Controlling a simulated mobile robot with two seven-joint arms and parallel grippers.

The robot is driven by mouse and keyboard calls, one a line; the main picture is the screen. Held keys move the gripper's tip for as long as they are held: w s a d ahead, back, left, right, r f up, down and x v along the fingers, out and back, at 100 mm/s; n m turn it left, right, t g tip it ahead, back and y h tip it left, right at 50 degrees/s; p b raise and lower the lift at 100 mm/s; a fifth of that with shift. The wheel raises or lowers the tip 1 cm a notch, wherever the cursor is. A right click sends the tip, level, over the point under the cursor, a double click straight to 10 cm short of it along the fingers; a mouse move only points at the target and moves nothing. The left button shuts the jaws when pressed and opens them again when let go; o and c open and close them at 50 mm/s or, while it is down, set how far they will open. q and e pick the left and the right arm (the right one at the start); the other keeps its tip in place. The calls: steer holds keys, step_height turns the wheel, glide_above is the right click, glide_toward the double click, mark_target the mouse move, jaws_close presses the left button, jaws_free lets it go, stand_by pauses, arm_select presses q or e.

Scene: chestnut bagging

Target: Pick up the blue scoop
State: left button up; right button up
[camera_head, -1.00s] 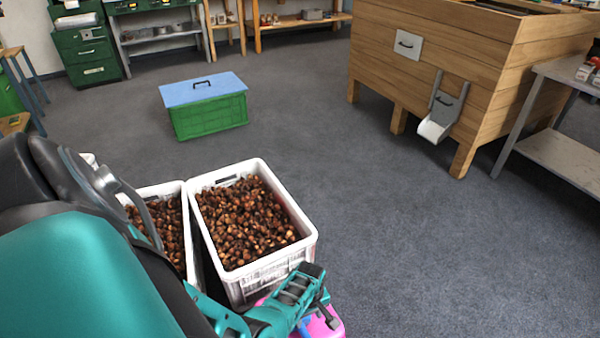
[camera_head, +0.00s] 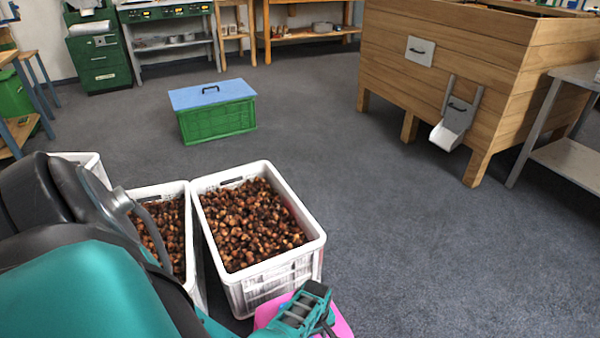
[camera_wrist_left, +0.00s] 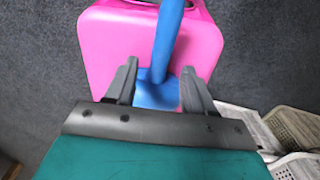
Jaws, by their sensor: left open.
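The blue scoop (camera_wrist_left: 168,42) shows in the left wrist view. Its handle runs down from the top edge to a wider blue part between my fingers. It lies over a pink object (camera_wrist_left: 112,48), whose pink edge also shows at the bottom of the head view (camera_head: 342,326). My left gripper (camera_wrist_left: 160,78) is open, with one finger on each side of the blue part; I cannot tell whether they touch it. In the head view my left gripper (camera_head: 322,318) is over the pink object and the scoop is hidden. My right gripper is not in view.
White crates of chestnuts (camera_head: 312,246) stand just beyond my left arm. A green box with a blue lid (camera_head: 218,122) is farther back. A wooden bin with a chute (camera_head: 450,135) stands at the right. The grey floor between is clear.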

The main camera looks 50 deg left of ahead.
arm_select(q)
step_height(320, 180, down, 4)
steer(key=b, duration=0.3)
steer(key=shift+r, duration=0.2)
jaws_close()
